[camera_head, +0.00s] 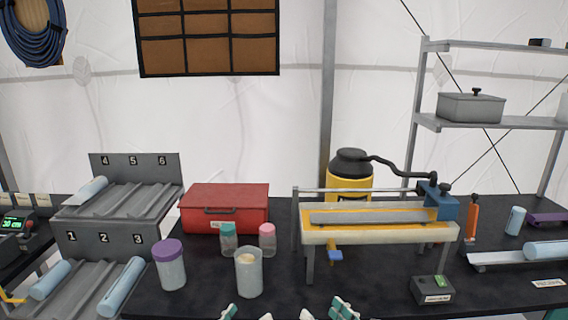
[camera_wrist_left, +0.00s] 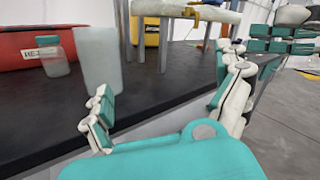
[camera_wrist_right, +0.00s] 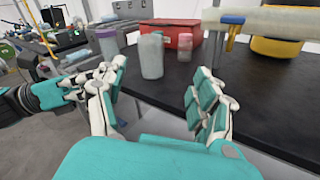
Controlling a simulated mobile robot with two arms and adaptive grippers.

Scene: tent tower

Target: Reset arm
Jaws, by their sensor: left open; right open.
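My right gripper (camera_head: 326,312) shows as teal and white fingertips at the bottom edge of the head view. In the right wrist view its fingers (camera_wrist_right: 161,74) are spread wide with nothing between them. My left gripper (camera_wrist_left: 164,72) is also open and empty in the left wrist view, with its fingers apart near the table's front edge. Its fingertips (camera_head: 246,314) just show at the bottom of the head view. Most of both arms is outside the head view. A translucent beaker (camera_head: 249,275) stands on the table beyond the grippers, apart from them.
The black table (camera_head: 390,297) holds a purple-lidded jar (camera_head: 171,268), small bottles, a red box (camera_head: 242,206) and a yellow-edged bench device (camera_head: 375,232). A numbered rack (camera_head: 120,190) stands left. A small dark box (camera_head: 432,290) sits front right. Metal shelves (camera_head: 480,122) stand behind.

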